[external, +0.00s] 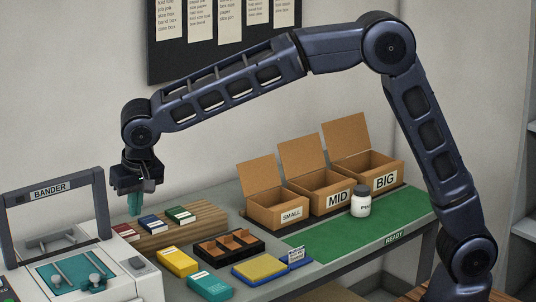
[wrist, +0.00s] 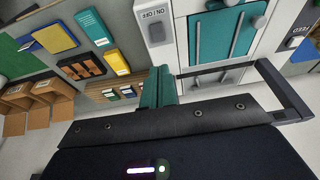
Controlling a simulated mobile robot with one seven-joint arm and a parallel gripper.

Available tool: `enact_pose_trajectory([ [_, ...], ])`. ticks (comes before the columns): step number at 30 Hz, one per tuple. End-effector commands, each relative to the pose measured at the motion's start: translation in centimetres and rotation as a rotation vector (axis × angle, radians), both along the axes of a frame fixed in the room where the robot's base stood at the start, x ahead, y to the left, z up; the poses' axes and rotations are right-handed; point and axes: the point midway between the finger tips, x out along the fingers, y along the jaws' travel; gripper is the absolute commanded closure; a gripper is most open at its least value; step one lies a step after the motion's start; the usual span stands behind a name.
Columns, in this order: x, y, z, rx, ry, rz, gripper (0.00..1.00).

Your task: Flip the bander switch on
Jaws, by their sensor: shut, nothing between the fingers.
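The bander (external: 120,279) is a white machine with a teal bed and a dark arch marked BANDER, at the lower left of the external view. Its white body also shows at the top of the wrist view (wrist: 181,53). The bander switch (wrist: 157,33) is a small grey rocker on a white plate lettered ON and OFF; it shows as a small grey patch (external: 137,262) in the external view. I cannot tell which way it is set. My gripper (external: 135,204) points down, its teal fingers shut and empty, above and apart from the switch. The fingers also show in the wrist view (wrist: 160,87).
A wooden rack (external: 160,238) with small ink boxes stands just beyond the gripper. A yellow box (external: 177,262) and a teal box (external: 210,286) lie right of the bander. The dark arch (external: 102,200) rises beside my gripper. Open cartons (external: 292,214) stand farther right.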

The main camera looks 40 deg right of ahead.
Motion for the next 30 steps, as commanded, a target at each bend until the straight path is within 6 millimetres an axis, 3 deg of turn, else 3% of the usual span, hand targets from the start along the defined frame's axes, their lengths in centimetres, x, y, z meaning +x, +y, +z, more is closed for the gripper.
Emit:
enact_pose_trajectory([
  [18, 2.8, -0.2, -9.8, -0.002, 0.002, -0.001, 1.00],
  [24, 3.5, -0.2, -12.0, -0.002, 0.002, -0.001, 1.00],
  [30, 3.7, -0.1, -12.7, -0.001, 0.001, 0.000, 1.00],
])
